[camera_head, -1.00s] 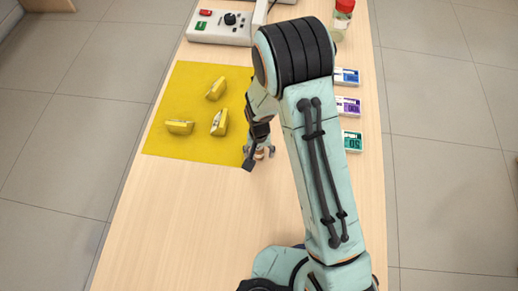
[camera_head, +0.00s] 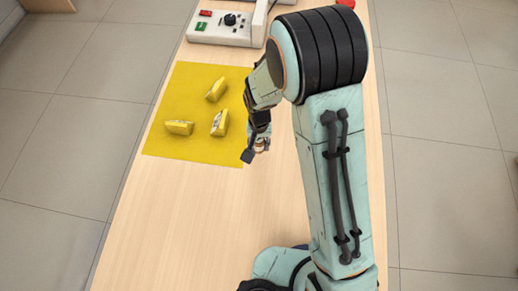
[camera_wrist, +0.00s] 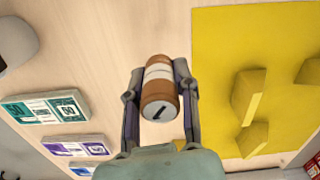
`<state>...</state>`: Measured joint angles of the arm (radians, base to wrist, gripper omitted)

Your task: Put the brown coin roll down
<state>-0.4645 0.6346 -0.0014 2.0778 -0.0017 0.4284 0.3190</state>
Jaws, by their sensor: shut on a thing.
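The brown coin roll (camera_wrist: 159,92) has a pale band around its middle and a dark mark on its end. In the wrist view it sits between the two fingers of my gripper (camera_wrist: 158,95), which is shut on it. In the head view my gripper (camera_head: 257,148) is by the right edge of the yellow mat (camera_head: 172,80), near its lower right corner, and mostly hides the roll (camera_head: 262,145). In the wrist view the mat (camera_wrist: 215,50) lies to the right of the roll, with bare wood under the roll. The height of the roll above the counter is unclear.
Several yellow wrapped pieces (camera_head: 178,128) lie on the mat. A white machine with a dial (camera_head: 230,22) stands at the back. Banknote bundles (camera_wrist: 45,107) lie on the wood in the wrist view. The counter in front of the mat (camera_head: 190,210) is clear.

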